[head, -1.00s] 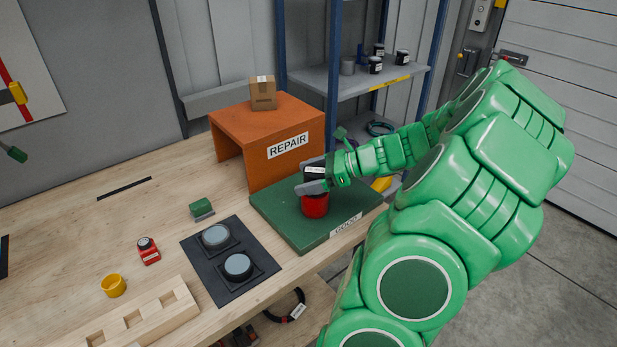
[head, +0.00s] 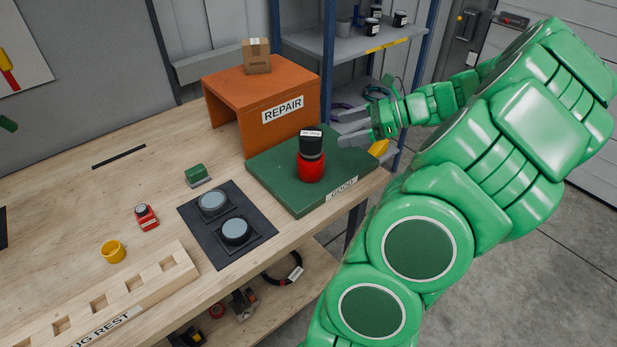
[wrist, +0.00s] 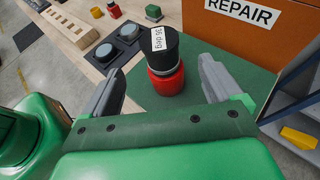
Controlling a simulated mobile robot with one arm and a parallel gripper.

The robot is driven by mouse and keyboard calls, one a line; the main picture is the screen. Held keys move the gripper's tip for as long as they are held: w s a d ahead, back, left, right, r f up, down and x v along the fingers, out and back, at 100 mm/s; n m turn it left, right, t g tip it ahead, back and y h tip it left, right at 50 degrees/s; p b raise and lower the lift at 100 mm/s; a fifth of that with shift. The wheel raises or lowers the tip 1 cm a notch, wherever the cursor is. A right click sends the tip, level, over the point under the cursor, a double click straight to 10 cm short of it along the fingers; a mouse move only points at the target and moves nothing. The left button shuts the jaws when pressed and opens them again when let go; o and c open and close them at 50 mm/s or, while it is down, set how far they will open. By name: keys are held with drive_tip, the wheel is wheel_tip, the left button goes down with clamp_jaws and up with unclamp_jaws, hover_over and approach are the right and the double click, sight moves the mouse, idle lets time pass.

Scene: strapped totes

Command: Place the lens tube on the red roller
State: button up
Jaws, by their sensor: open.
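The black lens tube (head: 312,145) with a white label stands upright on top of the red roller (head: 311,171), which rests on the green board marked GOOD (head: 282,192). In the wrist view the lens tube (wrist: 164,44) sits on the red roller (wrist: 166,80), and its label reads "36 deg". My gripper (head: 345,127) is open and empty, to the right of the tube and apart from it. In the wrist view its two fingers (wrist: 160,82) stand wide, with the roller and tube beyond, between them.
An orange REPAIR stand (head: 262,100) with a cardboard box (head: 257,57) on top is behind the board. Left are a black pad (head: 226,225) with two round discs, a green block (head: 196,174), a small red item (head: 146,217) and a yellow cup (head: 113,251). Shelving stands behind right.

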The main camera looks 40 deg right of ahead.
drive_tip(key=a+r+n+g, duration=0.2)
drive_tip(key=a+n+g, duration=0.85)
drive_tip(key=a, duration=1.55)
drive_tip(key=s+a+n+h, duration=0.4)
drive_tip(key=s+a+n, duration=0.4)
drive_tip(key=a, duration=0.1)
drive_tip(key=s+a+f+n+h, duration=0.1)
drive_tip(key=s+n+h, duration=0.4)
drive_tip(key=s+n, duration=0.3)
drive_tip(key=s+g, duration=0.1)
drive_tip(key=s, duration=0.2)
drive_tip(key=shift+f+h, duration=0.25)
drive_tip(key=shift+h, duration=0.05)
